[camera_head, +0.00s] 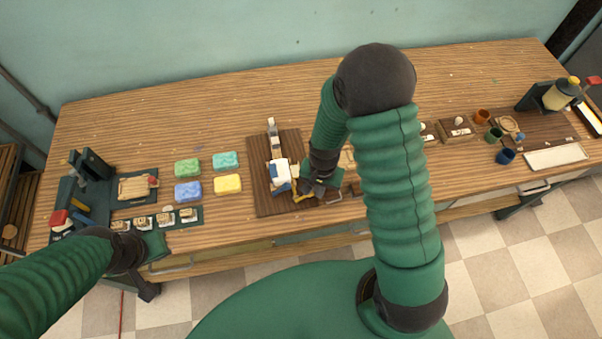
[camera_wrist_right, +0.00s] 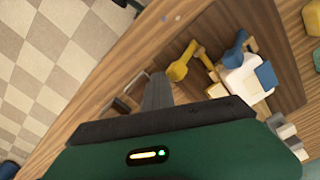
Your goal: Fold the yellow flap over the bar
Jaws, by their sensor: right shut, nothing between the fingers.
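The white bar (camera_head: 279,168) sits on a dark brown board (camera_head: 262,203) at the table's middle, with blue on its front face. In the right wrist view the white bar (camera_wrist_right: 240,84) has a blue piece (camera_wrist_right: 238,47) beside it. The yellow flap (camera_wrist_right: 180,69) shows there as a yellow piece with a rounded end, apart from the white block. In the head view the yellow flap (camera_head: 299,190) is partly hidden by my right gripper (camera_head: 319,188). That gripper is shut and empty, just right of the flap. My left gripper is at the lower left, its fingers not clear.
Green, teal, blue and yellow sponges (camera_head: 228,184) lie left of the board. A dark green stand (camera_head: 92,164) is at the far left. Cups (camera_head: 505,156), a white tray (camera_head: 556,157) and a dispenser (camera_head: 561,95) stand at the right. The table's back strip is clear.

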